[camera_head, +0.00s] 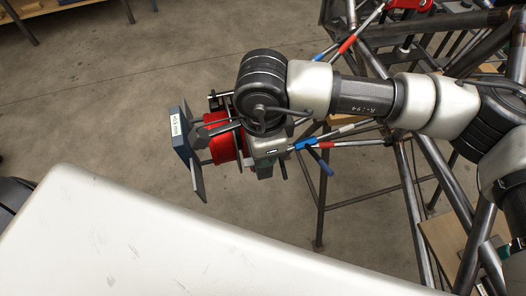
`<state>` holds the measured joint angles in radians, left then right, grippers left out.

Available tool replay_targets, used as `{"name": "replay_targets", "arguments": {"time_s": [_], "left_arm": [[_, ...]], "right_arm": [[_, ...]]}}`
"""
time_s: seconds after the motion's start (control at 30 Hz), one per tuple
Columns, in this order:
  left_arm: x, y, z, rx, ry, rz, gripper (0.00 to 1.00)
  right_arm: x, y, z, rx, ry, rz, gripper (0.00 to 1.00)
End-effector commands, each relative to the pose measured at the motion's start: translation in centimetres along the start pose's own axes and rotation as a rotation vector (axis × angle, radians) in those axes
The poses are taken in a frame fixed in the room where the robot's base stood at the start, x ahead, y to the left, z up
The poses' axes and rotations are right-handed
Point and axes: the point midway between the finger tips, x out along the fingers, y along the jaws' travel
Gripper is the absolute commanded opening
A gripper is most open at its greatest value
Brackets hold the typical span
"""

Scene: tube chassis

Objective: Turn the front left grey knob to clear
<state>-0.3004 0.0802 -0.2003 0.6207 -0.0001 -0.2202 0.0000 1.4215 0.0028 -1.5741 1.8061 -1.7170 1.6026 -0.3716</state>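My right arm comes in from the right, and its gripper (197,150) is above the floor at the centre left. A red rounded part (222,140) and a blue-grey block with a white label (180,133) show around the gripper. I cannot tell whether the gripper holds them or is open. No grey knob can be made out; it may be hidden behind the arm or out of view. My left gripper is not in view.
A welded tube chassis (417,215) stands at the right, partly behind my arm. Rods with blue (313,147) and red (347,43) grips stick out from it close to my arm. Table legs (22,20) stand at the top left. The concrete floor (130,80) is clear at the left.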

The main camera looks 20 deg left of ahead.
Motion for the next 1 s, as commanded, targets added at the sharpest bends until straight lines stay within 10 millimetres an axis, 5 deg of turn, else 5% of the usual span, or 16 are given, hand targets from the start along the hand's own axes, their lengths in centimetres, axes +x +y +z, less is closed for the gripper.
{"name": "replay_targets", "arguments": {"time_s": [0.43,0.47,0.6,1.0], "left_arm": [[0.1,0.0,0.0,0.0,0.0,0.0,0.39],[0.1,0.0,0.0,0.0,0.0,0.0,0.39],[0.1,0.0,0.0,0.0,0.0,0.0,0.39],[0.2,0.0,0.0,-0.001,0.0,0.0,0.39]], "right_arm": [[-0.1,0.0,0.1,-0.009,-0.003,-0.001,0.01],[-0.1,0.0,0.1,-0.009,-0.002,-0.001,0.29],[-0.1,0.0,0.0,-0.009,-0.002,-0.001,0.5],[-1.1,-0.1,0.0,-0.007,0.0,-0.003,0.5]]}}
